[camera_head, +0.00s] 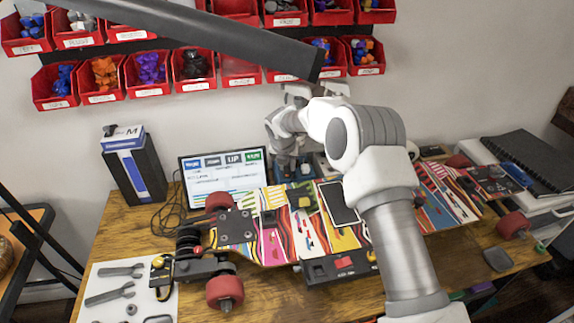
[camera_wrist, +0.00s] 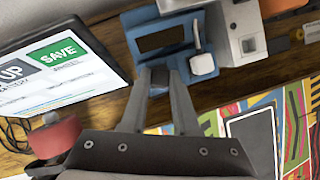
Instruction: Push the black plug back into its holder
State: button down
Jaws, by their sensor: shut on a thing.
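My gripper (camera_wrist: 160,84) is shut on a small dark piece, which I take to be the black plug (camera_wrist: 159,76). Only a little of it shows between the fingertips in the wrist view. Just beyond the fingertips is a blue holder (camera_wrist: 133,22) with a dark rectangular opening. A white plug-like piece (camera_wrist: 203,65) stands beside it to the right. I cannot tell whether the dark piece touches the holder. In the head view my gripper (camera_head: 284,164) is behind the skateboard, right of the screen, and the plug is too small to make out.
A lit screen (camera_head: 220,172) stands close left of my gripper. The colourful skateboard (camera_head: 270,240) lies in front. A grey and white device (camera_wrist: 245,40) is right of the holder. Red bins (camera_head: 150,85) hang on the wall above. Tools lie on a white sheet (camera_head: 105,305) at front left.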

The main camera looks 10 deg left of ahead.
aim_at(287, 168)
jog(key=shift+f, duration=0.4)
dwell(0.3)
jog(key=shift+c, duration=1.5)
grip_release()
jog(key=shift+r, duration=0.15)
jog(key=shift+r+p, duration=1.05)
jog(key=shift+r, duration=0.35)
jog(key=shift+r+p, duration=2.1)
jog(key=shift+r, duration=0.9)
